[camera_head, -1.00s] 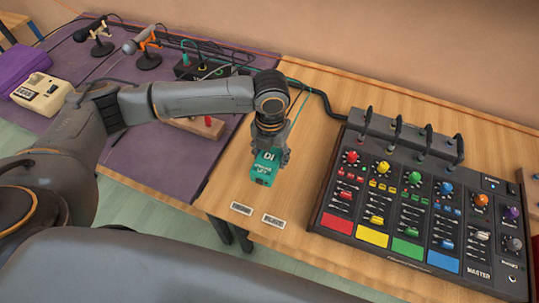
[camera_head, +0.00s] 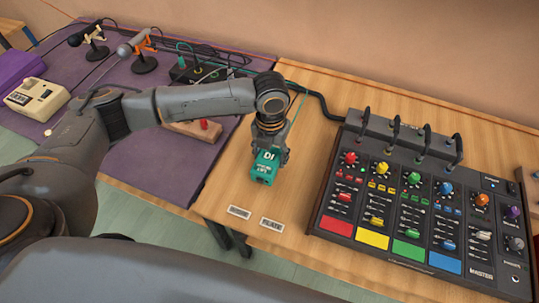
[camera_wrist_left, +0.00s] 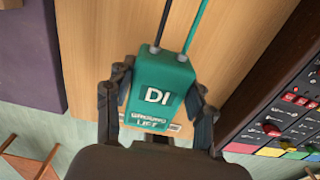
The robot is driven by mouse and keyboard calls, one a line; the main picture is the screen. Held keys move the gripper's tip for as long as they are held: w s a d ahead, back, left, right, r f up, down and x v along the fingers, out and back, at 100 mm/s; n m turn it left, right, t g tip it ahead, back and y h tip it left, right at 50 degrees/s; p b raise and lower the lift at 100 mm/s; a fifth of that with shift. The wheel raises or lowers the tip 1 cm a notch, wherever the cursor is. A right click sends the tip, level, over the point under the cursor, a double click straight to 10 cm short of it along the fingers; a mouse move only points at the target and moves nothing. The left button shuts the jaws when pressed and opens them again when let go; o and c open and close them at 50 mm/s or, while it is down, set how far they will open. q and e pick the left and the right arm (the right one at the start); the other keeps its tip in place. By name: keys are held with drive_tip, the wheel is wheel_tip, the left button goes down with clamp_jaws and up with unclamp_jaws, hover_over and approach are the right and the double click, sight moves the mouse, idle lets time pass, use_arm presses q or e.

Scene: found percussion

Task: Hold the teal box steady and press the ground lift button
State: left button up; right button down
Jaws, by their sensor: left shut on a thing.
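The teal box (camera_head: 265,168) stands on the wooden table between the purple mat and the mixer. Its top is marked "DI" and "GROUND LIFT". In the left wrist view the teal box (camera_wrist_left: 160,90) sits between the two dark fingers, with a black and a teal cable at its far end. My left gripper (camera_head: 268,150) reaches down over the box and is shut on it, one finger on each side; it also shows in the left wrist view (camera_wrist_left: 158,105). I cannot make out the ground lift button itself. My right gripper is not in view.
A large mixer (camera_head: 410,205) with coloured knobs fills the table to the right. The purple mat (camera_head: 120,165) on the left holds two microphones (camera_head: 138,48), a cream device (camera_head: 36,97) and a wooden block with a red knob (camera_head: 195,130).

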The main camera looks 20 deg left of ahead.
sight(274, 152)
use_arm(q)
drive_tip(key=shift+w+f+b, duration=1.25)
drive_tip(key=shift+w+f, duration=0.5)
drive_tip(key=shift+w, duration=0.1)
drive_tip(key=shift+w, duration=0.1)
idle(2.3)
